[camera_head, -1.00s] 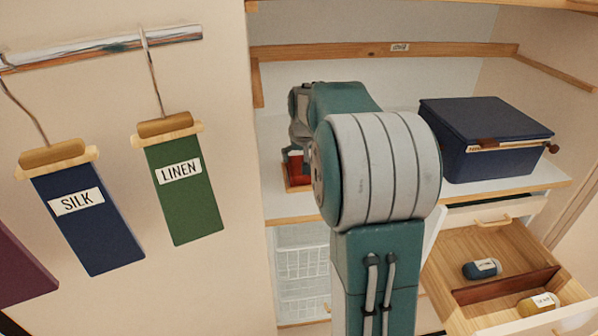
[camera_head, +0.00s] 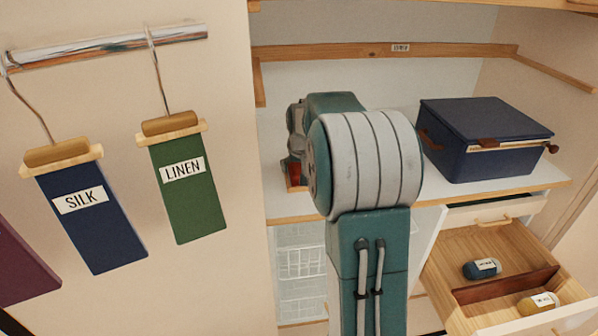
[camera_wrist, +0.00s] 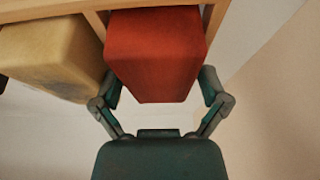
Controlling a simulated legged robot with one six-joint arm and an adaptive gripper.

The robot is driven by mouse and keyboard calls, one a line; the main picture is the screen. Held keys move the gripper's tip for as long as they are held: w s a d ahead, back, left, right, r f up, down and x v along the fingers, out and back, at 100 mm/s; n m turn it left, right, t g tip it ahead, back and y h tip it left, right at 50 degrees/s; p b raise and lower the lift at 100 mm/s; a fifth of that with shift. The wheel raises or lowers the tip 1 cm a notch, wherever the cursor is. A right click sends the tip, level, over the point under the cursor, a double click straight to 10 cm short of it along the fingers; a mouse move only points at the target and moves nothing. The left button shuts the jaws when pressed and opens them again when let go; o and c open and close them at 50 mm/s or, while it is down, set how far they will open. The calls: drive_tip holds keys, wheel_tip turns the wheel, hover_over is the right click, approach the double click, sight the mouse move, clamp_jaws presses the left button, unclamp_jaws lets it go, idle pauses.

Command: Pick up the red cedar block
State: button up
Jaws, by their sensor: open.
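The red cedar block (camera_wrist: 155,50) fills the upper middle of the wrist view. My gripper (camera_wrist: 160,92) is open, with one finger on each side of the block's near end. I cannot tell whether either finger touches it. In the head view a small part of the red block (camera_head: 294,172) shows on the shelf at the left, mostly hidden behind my arm. My gripper is hidden in the head view.
A pale yellow block (camera_wrist: 55,55) stands close to the left of the red block. A wooden tray edge (camera_wrist: 215,25) runs beside the red block. A navy box (camera_head: 485,140) sits on the shelf at right. An open drawer (camera_head: 450,250) below holds two small rolls.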

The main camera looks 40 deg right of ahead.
drive_tip(key=c, duration=1)
drive_tip(key=shift+o, duration=0.2)
